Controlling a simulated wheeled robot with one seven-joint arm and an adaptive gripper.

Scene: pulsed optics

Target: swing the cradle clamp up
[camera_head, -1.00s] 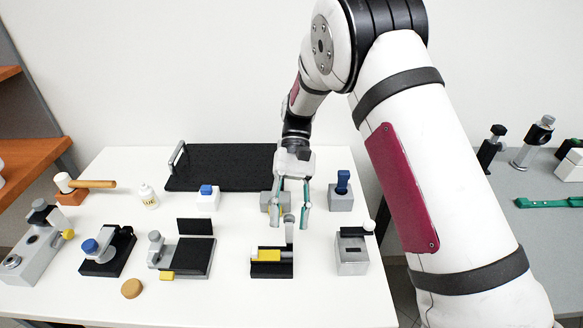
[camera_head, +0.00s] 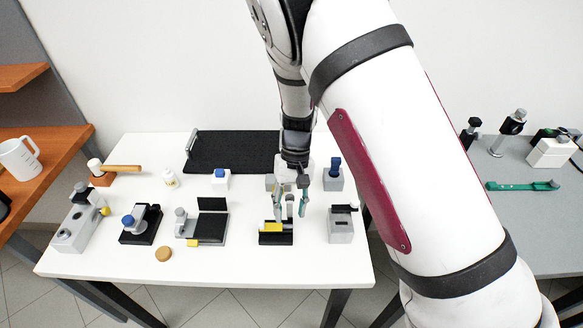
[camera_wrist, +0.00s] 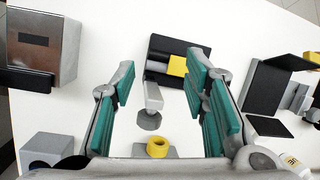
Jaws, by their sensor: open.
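The cradle (camera_head: 274,240) is a black holder with a yellow block (camera_head: 271,227) near the front of the white table. Its clamp is a grey lever (camera_wrist: 153,95) with a darker round knob (camera_wrist: 149,120) in the wrist view. In the head view the lever is partly hidden by my gripper (camera_head: 290,207). My gripper is open, its green-padded fingers on either side of the lever in the wrist view (camera_wrist: 163,92). I see no finger touching it. The exact height gap is hard to tell.
A grey block with a yellow ring (camera_wrist: 157,146) lies behind the cradle. A grey box (camera_head: 340,228) stands to the right, and a black-and-grey fixture (camera_head: 209,228) to the left. A blue-knobbed block (camera_head: 333,181) stands at back right.

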